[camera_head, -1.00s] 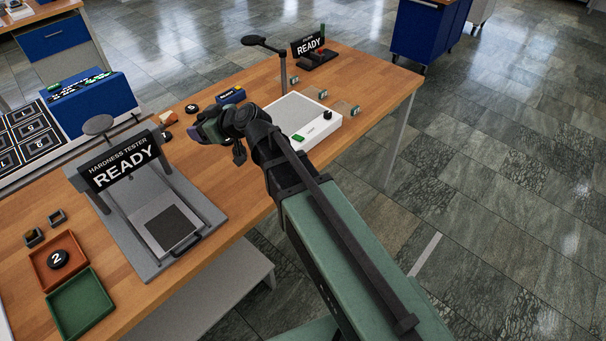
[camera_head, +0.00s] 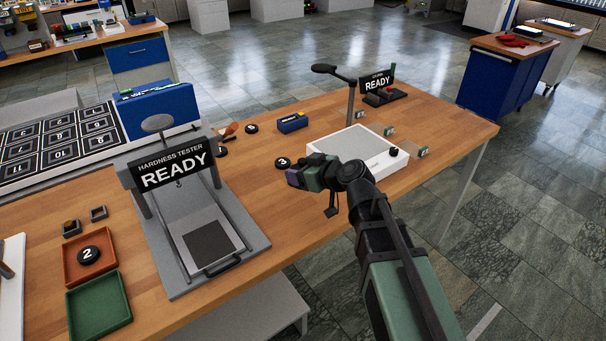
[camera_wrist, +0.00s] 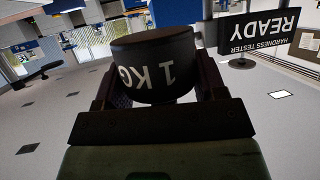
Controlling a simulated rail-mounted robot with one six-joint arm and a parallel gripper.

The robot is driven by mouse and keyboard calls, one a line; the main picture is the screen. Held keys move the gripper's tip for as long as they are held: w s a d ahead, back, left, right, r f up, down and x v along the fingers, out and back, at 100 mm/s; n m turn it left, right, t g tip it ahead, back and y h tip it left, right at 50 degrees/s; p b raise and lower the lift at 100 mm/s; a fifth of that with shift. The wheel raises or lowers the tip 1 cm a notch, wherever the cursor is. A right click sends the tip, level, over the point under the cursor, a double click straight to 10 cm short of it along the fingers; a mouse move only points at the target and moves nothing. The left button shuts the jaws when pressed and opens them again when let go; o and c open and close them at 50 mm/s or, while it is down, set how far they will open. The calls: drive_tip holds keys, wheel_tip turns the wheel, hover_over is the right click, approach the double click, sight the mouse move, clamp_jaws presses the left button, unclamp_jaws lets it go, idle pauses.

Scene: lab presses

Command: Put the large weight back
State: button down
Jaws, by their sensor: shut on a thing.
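My gripper (camera_head: 296,178) is shut on a dark cylindrical weight marked "1 KG" (camera_wrist: 155,65). In the wrist view the weight sits between both fingers and its lettering appears upside down. In the head view my gripper is above the bench, left of the white scale (camera_head: 360,152) and right of the hardness tester (camera_head: 190,225). The tester's sign reads READY and also shows upside down in the wrist view (camera_wrist: 258,38).
An orange tray (camera_head: 90,257) holds puck 2, beside an empty green tray (camera_head: 98,306).

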drive_tip(key=shift+f+b, duration=4.7)
drive_tip(key=shift+f, duration=1)
drive_tip(key=shift+c, duration=0.9)
unclamp_jaws()
